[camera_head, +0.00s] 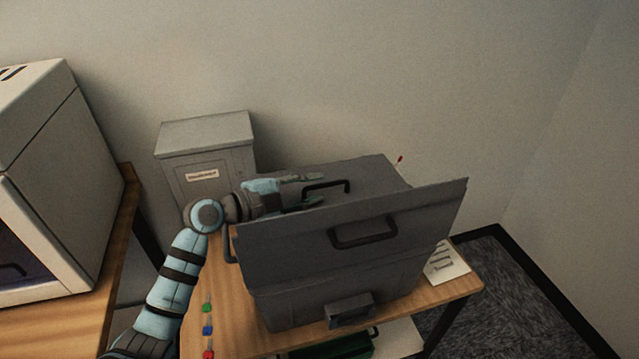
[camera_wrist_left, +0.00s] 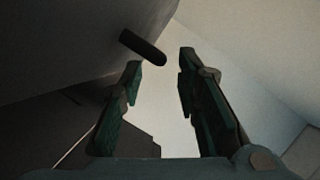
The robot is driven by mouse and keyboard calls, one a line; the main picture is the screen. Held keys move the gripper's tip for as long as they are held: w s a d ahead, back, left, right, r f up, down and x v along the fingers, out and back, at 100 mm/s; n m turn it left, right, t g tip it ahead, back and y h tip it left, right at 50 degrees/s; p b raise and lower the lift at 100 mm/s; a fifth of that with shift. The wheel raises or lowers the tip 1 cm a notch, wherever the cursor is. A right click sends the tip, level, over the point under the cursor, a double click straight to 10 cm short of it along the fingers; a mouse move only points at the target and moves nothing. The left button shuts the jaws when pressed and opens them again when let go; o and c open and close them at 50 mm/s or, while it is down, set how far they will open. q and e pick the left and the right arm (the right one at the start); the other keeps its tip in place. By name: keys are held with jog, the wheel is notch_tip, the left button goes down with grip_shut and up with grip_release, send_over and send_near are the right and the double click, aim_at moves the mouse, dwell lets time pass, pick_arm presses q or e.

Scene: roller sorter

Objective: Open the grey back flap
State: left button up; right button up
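The grey sorter box stands on the wooden table. Its grey back flap (camera_head: 372,172) shows behind the raised front flap (camera_head: 400,212), with a black handle (camera_head: 336,183) on it. My left gripper (camera_head: 316,189) reaches in from the left, close to that handle. In the left wrist view my gripper (camera_wrist_left: 160,60) has its fingers spread with nothing between them. A dark bar, apparently the handle (camera_wrist_left: 143,46), lies just past the fingertips, nearer the left finger. Contact cannot be told. The back flap's lower part is hidden by the front flap. My right gripper is not in view.
A grey labelled cabinet (camera_head: 205,150) stands behind my left arm. A white box-like machine (camera_head: 45,190) is at the left. The front flap carries another black handle (camera_head: 363,233). Coloured buttons (camera_head: 207,330) and a paper sheet (camera_head: 446,263) lie on the table (camera_head: 230,312).

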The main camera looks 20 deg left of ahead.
pick_arm(q)
jog(key=shift+x, duration=1.25)
jog(key=shift+c, duration=0.2)
grip_shut()
